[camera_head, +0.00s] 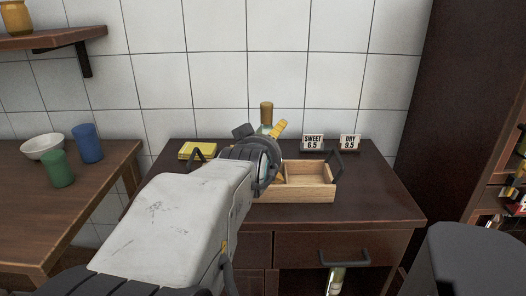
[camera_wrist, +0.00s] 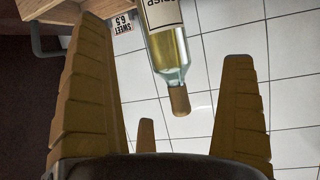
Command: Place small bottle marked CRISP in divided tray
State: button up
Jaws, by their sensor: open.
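My gripper (camera_wrist: 166,40) is open, with one finger to each side of the bottle and gaps between; the cork points toward the palm. The divided wooden tray (camera_head: 297,195) stands on the dark cabinet, its right compartment empty and its left part hidden by my arm. I cannot tell whether the bottle stands in or behind the tray.
Signs SWEET 6.5 (camera_head: 313,142) and DRY 9.5 (camera_head: 350,142) stand behind the tray, by the tiled wall. A yellow block (camera_head: 198,150) lies at the cabinet's left. A side table holds a white bowl (camera_head: 42,147), green cup (camera_head: 57,169) and blue cup (camera_head: 87,144). The cabinet's right top is clear.

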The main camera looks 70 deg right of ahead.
jog(key=shift+v, duration=1.15)
jog(key=w+a+f+n+t+y, duration=0.2)
jog(key=w+a+f+n+y, duration=0.25)
jog(key=w+a, duration=0.4)
jog(key=w+a+f+n+t+y, duration=0.2)
jog(key=w+a+f+n+y, duration=0.1)
jog(key=w+a+f, duration=0.45)
jog(key=s+a+f+n+g+y, duration=0.2)
jog(key=a+f+n+y, duration=0.1)
jog(key=a, duration=0.8)
jog(key=s+a+f+n+g+y, duration=0.2)
jog(key=s+a+f+n+y, duration=0.1)
jog(key=a, duration=0.8)
jog(key=shift+f+n, duration=0.65)
jog(key=shift+n, duration=0.6)
jog(key=shift+w+r, duration=0.1)
jog(key=shift+r, duration=0.05)
